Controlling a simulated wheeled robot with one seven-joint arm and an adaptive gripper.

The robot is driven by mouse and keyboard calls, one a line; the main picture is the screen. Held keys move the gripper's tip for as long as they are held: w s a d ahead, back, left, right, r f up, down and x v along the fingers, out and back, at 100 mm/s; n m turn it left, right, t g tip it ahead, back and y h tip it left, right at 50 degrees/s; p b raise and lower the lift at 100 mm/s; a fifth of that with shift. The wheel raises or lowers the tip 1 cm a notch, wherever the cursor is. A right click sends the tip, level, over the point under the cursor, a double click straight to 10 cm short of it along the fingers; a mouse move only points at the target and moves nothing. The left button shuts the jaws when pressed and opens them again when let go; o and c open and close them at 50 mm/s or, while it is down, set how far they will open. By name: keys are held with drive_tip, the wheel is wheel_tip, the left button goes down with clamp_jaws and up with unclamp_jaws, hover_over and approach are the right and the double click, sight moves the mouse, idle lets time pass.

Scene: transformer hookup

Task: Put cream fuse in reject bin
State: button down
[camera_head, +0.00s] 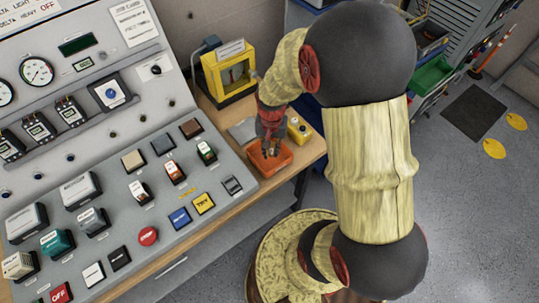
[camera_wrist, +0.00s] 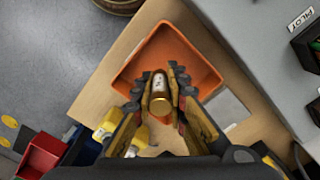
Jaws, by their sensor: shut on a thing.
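The cream fuse (camera_wrist: 160,95) shows in the wrist view as a cream cylinder with a brass-coloured end cap. My gripper (camera_wrist: 159,88) is shut on it, with a finger on each side. The orange bin (camera_wrist: 198,66) lies below the fuse in the wrist view, and the fuse appears over its inside. In the head view my gripper (camera_head: 269,148) points down at the orange bin (camera_head: 283,164) on the wooden bench end. The fuse is too small to make out there. Whether it touches the bin floor I cannot tell.
A sloped control panel (camera_head: 115,215) with buttons and switches stands left of the bin. A yellow box (camera_head: 229,75) stands behind it, and a small yellow button box (camera_head: 299,130) sits to its right. A grey flat plate (camera_wrist: 226,108) lies beside the bin.

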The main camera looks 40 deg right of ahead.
sight(270, 153)
drive_tip(key=shift+w+d+f+b, duration=0.15)
drive_tip(key=shift+w+f, duration=0.3)
drive_tip(key=shift+f, duration=0.15)
drive_tip(key=shift+w+d+f+b, duration=0.1)
drive_tip(key=shift+w+f+b, duration=0.05)
drive_tip(key=shift+w+f, duration=0.35)
drive_tip(key=shift+f+b, duration=0.35)
drive_tip(key=shift+f, duration=1.2)
drive_tip(key=shift+f, duration=0.15)
drive_tip(key=c, duration=1.8)
unclamp_jaws()
